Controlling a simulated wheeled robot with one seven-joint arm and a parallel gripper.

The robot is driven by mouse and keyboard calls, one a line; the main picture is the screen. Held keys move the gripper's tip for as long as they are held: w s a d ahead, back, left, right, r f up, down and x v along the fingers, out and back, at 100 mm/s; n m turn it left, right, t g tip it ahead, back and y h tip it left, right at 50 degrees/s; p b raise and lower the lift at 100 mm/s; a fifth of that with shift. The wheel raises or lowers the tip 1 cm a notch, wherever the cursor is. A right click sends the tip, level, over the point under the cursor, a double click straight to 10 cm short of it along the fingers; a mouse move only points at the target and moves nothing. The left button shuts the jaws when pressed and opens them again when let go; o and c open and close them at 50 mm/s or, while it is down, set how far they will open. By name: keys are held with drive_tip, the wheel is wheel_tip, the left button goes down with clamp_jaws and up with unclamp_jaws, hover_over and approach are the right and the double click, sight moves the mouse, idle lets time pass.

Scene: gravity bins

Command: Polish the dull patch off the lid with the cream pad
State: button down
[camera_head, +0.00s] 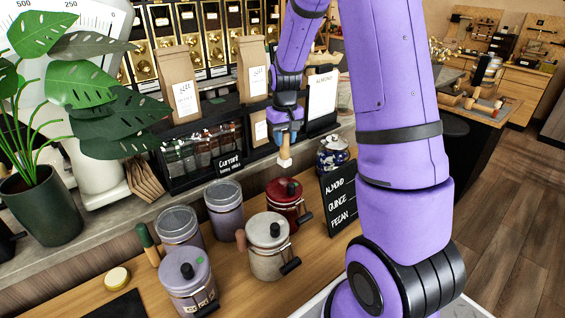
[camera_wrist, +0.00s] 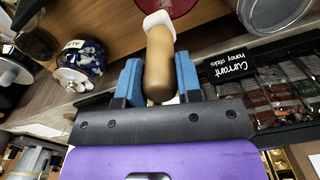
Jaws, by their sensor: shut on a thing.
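My gripper (camera_wrist: 158,80) is shut on the brown handle of the pad tool (camera_wrist: 160,62), between two blue fingers. The cream pad (camera_wrist: 158,20) is at the far end of the handle; in the head view the pad (camera_head: 285,162) hangs just above and behind the red canister (camera_head: 286,198). The red lid (camera_wrist: 178,4) shows at the top of the wrist view, close beyond the pad; whether they touch I cannot tell. A lavender canister (camera_head: 187,282) at the front has a green spot (camera_head: 200,260) on its lid.
A cream canister (camera_head: 266,255) and two grey-lidded canisters (camera_head: 180,225) (camera_head: 224,207) stand close by on the wooden counter. A black price board (camera_head: 338,195) stands right of the red canister. A blue-and-white jar (camera_head: 332,153) and a rack of packets (camera_head: 203,152) are behind.

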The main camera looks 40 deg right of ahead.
sight(288, 158)
drive_tip(key=shift+w+a+f, duration=0.2)
drive_tip(key=shift+w+a, duration=0.05)
drive_tip(key=shift+w, duration=0.4)
drive_tip(key=shift+s, duration=0.1)
drive_tip(key=shift+f, duration=0.1)
drive_tip(key=shift+f, duration=2.25)
drive_tip(key=shift+f, duration=0.65)
drive_tip(key=shift+s, duration=0.1)
drive_tip(key=shift+s+r, duration=0.1)
drive_tip(key=shift+s, duration=1.55)
